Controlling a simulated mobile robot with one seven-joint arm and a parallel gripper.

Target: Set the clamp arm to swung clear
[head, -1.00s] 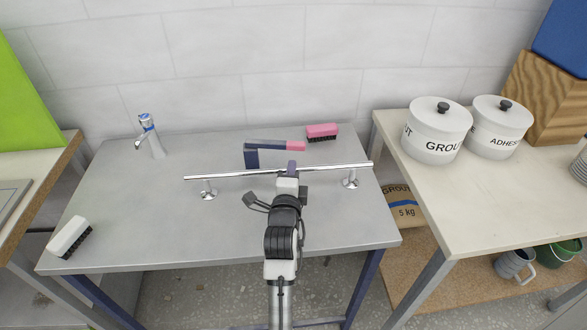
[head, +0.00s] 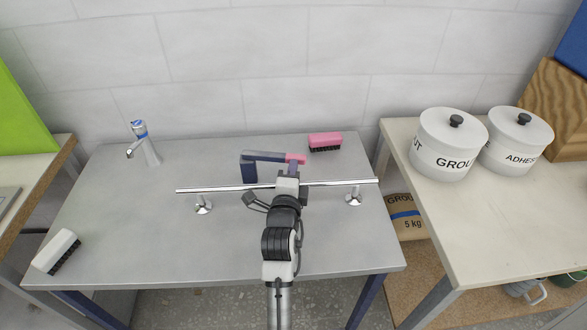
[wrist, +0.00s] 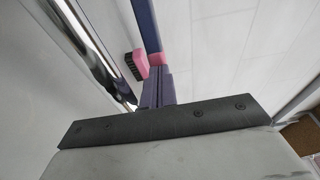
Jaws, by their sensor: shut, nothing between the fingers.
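The clamp arm (head: 268,156) is a dark blue bar with a pink end, lying roughly level across the top of a dark blue post (head: 248,171) behind the chrome rail. Its pink end points right. In the wrist view the clamp arm (wrist: 146,27) runs up the picture, pink end nearest me. My gripper (head: 294,166) is shut and empty, reaching over the rail at the pink end. In the wrist view its purple fingers (wrist: 158,88) are together just below the pink end; whether they touch it I cannot tell.
The chrome rail (head: 230,188) on two feet crosses the grey table (head: 140,230) beneath my wrist. A pink brush (head: 325,141) lies behind, to the right. A tap (head: 143,145) stands at left, a white brush (head: 56,251) at front left. White jars stand on the right counter.

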